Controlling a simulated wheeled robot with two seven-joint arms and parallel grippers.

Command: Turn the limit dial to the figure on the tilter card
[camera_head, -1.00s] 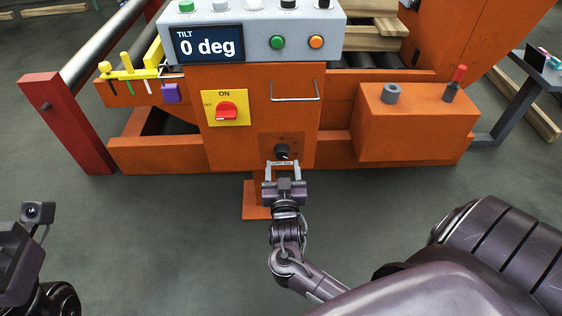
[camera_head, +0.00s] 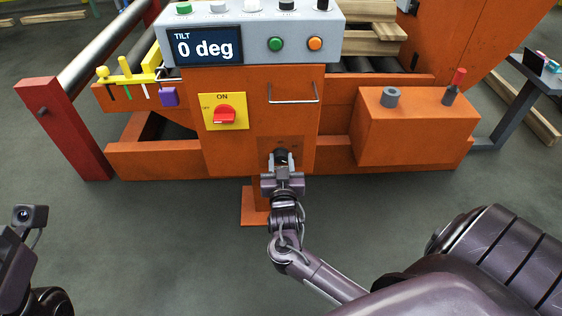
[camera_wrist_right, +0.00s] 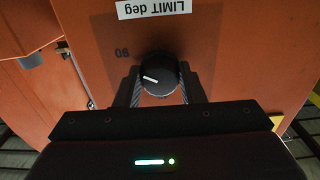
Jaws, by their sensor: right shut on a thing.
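The limit dial (camera_wrist_right: 159,76) is a round black knob with a white pointer line, on the orange cabinet front. In the right wrist view it sits under an upside-down "LIMIT deg" label (camera_wrist_right: 154,8), with the figure 90 beside it; other figures are not readable. My right gripper (camera_wrist_right: 158,90) is shut on the dial, one finger on each side. In the head view the right gripper (camera_head: 283,160) covers most of the dial. The tilter card is not recognisable in these views. Only part of my left arm shows at the left edge; its gripper fingers are out of view.
The display (camera_head: 208,46) reads "TILT 0 deg". A red switch (camera_head: 224,114) on a yellow plate points to neither word clearly. A metal handle (camera_head: 293,99) is above the dial. An orange box (camera_head: 415,130) juts out at right. The floor in front is clear.

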